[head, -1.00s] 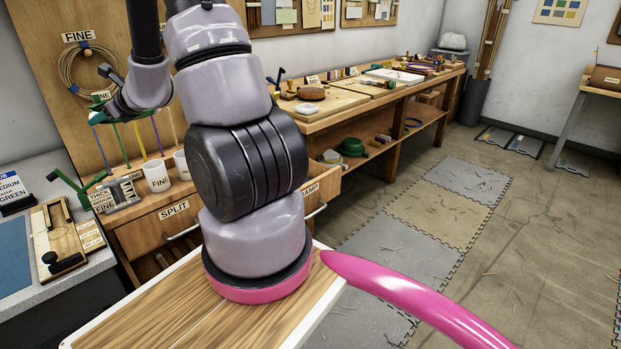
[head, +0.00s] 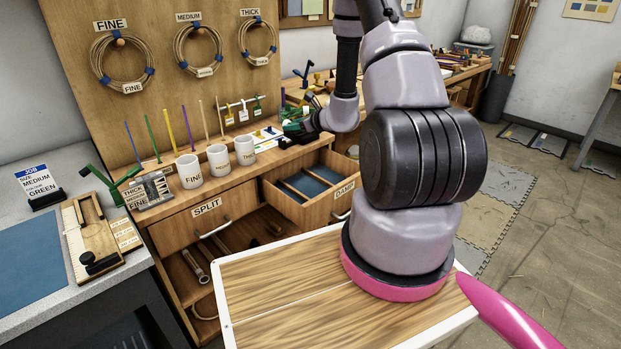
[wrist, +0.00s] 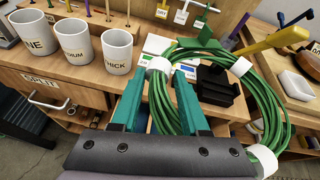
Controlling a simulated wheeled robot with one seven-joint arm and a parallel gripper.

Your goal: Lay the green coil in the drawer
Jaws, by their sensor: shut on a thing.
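The green coil (wrist: 274,105), a ring of several strands with white ties, fills the right of the wrist view. My gripper (wrist: 158,95) has teal fingers on either side of its left strands, by one tie, and holds it above the bench. In the head view my gripper (head: 300,127) is small, over the bench right of the mugs; the coil there is hard to make out. The drawer labelled DAMP (head: 318,208) is pulled out below and near it, with blue-lined compartments. No coil shows in its visible part. The SPLIT drawer (head: 196,222) looks shut.
Three white mugs (head: 218,160) stand left of my gripper, with upright coloured rods behind. Tan coils (head: 122,60) hang on the back board. A job card (head: 38,187) reads medium, green. A black holder (wrist: 218,92) stands behind the coil in the wrist view.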

